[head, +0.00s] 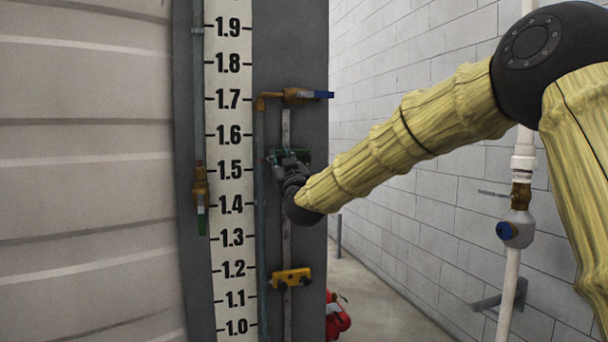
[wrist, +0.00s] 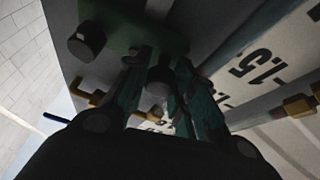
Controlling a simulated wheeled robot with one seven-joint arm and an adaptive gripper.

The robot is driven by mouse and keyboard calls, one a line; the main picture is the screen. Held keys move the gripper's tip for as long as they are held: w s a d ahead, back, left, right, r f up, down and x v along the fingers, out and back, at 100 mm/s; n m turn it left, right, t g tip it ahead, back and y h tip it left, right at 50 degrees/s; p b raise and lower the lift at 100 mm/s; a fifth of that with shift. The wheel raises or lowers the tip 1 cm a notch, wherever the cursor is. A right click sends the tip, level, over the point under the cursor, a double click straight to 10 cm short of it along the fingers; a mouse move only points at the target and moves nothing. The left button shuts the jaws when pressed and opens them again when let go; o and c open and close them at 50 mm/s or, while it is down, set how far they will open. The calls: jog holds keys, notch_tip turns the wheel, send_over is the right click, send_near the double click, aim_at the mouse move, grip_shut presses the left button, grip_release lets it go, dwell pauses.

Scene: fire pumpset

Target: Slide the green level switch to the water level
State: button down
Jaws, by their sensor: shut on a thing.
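The green level switch (head: 273,156) sits on a vertical rail (head: 286,235) right of the white number scale (head: 229,150), between the 1.5 and 1.6 marks. My gripper (head: 290,162) covers much of it. In the wrist view, the green switch body (wrist: 125,22) is at the top, and my gripper (wrist: 160,72) is shut on a dark knob (wrist: 160,80) of it. A thin upright sight tube (head: 261,220) runs between the scale and the rail. I cannot make out the water level in it.
A yellow level switch (head: 290,277) with dark knobs is lower on the rail, near 1.2. A brass valve with a blue handle (head: 316,94) is above, near 1.7. Another brass valve (head: 200,188) is left of the scale. A wall pipe (head: 510,280) stands right.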

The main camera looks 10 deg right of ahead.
jog(key=shift+r, duration=0.45)
jog(key=c, duration=1.2)
grip_release()
jog(key=shift+s+f, duration=0.1)
jog(key=shift+f, duration=0.05)
jog(key=v, duration=1.2)
